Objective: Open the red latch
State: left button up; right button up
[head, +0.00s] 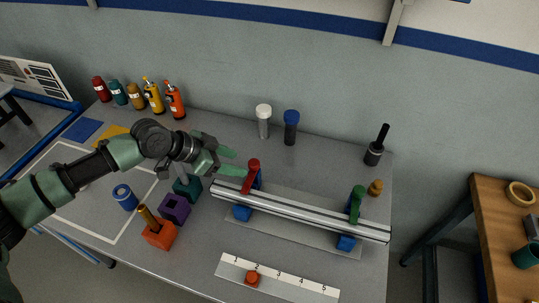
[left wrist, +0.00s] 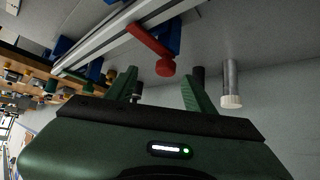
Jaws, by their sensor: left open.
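The red latch (head: 251,176) is a short red bar with a round knob at its top end. It sits on a blue mount near the left end of the silver rail (head: 305,214). My left gripper (head: 231,161) is open and empty, just left of the latch, its fingers pointing toward it. In the left wrist view the red latch (left wrist: 155,46) lies ahead of the spread fingers (left wrist: 160,84), apart from them. A green latch (head: 356,204) stands near the rail's right end. My right gripper is not in view.
Teal, purple and orange blocks (head: 160,235) and a blue ring (head: 125,197) lie below my left arm. A white-capped cylinder (head: 263,121) and a blue-capped one (head: 290,127) stand behind the rail. A numbered strip (head: 300,283) with an orange knob lies in front.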

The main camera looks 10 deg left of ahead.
aim_at(254, 162)
pick_arm(q)
jog(key=w+d, duration=0.1)
jog(key=w+d+f+p, duration=0.1)
jog(key=shift+w+d, duration=0.2)
jog(key=shift+w, duration=0.15)
jog(key=shift+w+d+f+p, duration=0.2)
jog(key=shift+w+d+f, duration=0.05)
jog(key=shift+f, duration=0.4)
jog(key=shift+w+d+f+p, duration=0.2)
jog(key=shift+d+f, duration=0.05)
jog(key=shift+f, duration=0.35)
jog(key=shift+x, duration=0.95)
jog(key=shift+w+d+f, duration=0.1)
jog(key=shift+w+d, duration=0.05)
jog(key=shift+d, duration=0.05)
jog(key=shift+a, duration=0.1)
grip_shut()
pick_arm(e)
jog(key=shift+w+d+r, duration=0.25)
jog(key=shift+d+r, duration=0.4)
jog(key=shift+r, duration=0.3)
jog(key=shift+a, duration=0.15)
